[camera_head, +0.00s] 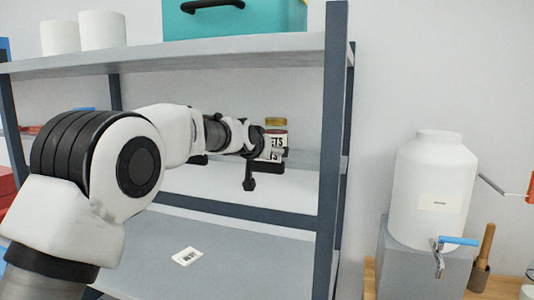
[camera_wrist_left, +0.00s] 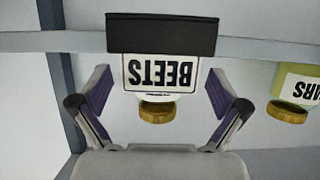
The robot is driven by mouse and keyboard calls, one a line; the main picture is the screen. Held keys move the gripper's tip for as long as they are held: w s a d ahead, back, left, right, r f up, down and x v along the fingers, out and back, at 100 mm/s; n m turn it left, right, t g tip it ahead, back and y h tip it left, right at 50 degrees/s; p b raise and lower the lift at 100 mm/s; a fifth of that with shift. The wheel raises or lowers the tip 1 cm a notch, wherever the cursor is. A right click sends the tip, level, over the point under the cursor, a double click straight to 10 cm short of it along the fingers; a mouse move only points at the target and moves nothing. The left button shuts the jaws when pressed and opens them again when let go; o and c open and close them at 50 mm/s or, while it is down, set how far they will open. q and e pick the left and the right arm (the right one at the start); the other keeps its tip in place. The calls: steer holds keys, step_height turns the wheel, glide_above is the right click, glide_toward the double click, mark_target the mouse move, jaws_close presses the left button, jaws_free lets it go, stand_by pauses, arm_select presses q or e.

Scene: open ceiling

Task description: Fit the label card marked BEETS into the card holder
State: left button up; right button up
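The BEETS card (camera_wrist_left: 160,73) is white with black letters and appears upside down in the left wrist view. One edge of it meets the dark card holder (camera_wrist_left: 160,34) on the shelf edge, and it looks seated there. My left gripper (camera_wrist_left: 159,78) is open around the card, with a gap between each finger and the card's sides. In the head view, the card (camera_head: 275,156) shows partly beside my left gripper (camera_head: 256,160), which hides the rest. A jar with a gold lid (camera_wrist_left: 157,111) stands behind the card. My right gripper is not in view.
Another gold-lidded jar (camera_wrist_left: 297,90), its label ending in ARS, stands to the right in the wrist view. A small white card (camera_head: 187,256) lies on the lower shelf. A dark shelf post (camera_head: 333,150) rises right of my gripper. A white dispenser (camera_head: 433,190) stands beyond.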

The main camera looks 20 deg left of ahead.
arm_select(q)
steer(key=v, duration=1.2)
stand_by(0.3)
